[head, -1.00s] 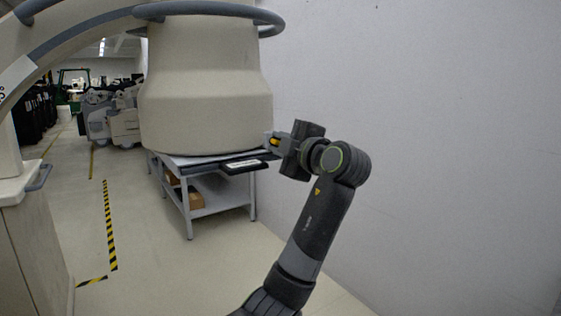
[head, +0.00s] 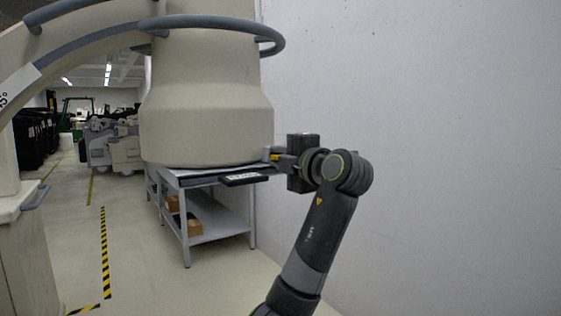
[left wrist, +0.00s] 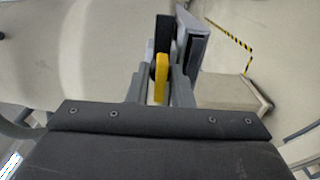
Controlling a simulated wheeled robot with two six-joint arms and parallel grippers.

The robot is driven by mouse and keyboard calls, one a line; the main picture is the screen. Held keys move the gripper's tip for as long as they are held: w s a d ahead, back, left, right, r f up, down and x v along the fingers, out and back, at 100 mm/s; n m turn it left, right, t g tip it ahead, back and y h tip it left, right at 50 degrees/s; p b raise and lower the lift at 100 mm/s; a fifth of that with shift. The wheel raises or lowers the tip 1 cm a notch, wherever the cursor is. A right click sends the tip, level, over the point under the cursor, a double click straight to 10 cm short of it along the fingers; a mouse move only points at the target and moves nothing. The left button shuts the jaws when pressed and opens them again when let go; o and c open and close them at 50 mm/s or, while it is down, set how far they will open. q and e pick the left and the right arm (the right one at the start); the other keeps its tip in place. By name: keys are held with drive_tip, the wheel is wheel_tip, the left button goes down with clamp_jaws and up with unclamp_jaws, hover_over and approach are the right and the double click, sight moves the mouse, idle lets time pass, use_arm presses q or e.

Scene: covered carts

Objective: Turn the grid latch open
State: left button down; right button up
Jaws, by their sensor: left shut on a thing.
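The yellow latch lever (head: 275,157) is at the lower right edge of the large beige rounded housing (head: 205,120). My left gripper (head: 272,155) reaches it from the right in the head view and is shut on it. In the left wrist view, the yellow lever (left wrist: 160,78) stands upright between the two grey fingers (left wrist: 159,90). A dark plate and a grey plate lie just beyond it. The lever's far end and pivot are hard to make out. My right gripper is in neither view.
A grey metal table (head: 188,226) with cardboard boxes (head: 188,225) on its lower shelf stands under the housing. A black tray (head: 245,178) juts out at its front. A white wall (head: 430,120) is close on the right. Floor at left is clear, with striped tape (head: 103,250).

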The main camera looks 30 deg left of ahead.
use_arm(q)
drive_tip(key=shift+r, duration=0.1)
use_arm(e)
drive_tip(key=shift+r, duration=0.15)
use_arm(q)
drive_tip(key=c, duration=1.7)
unclamp_jaws()
drive_tip(key=shift+o, duration=0.9)
drive_tip(key=shift+a, duration=0.1)
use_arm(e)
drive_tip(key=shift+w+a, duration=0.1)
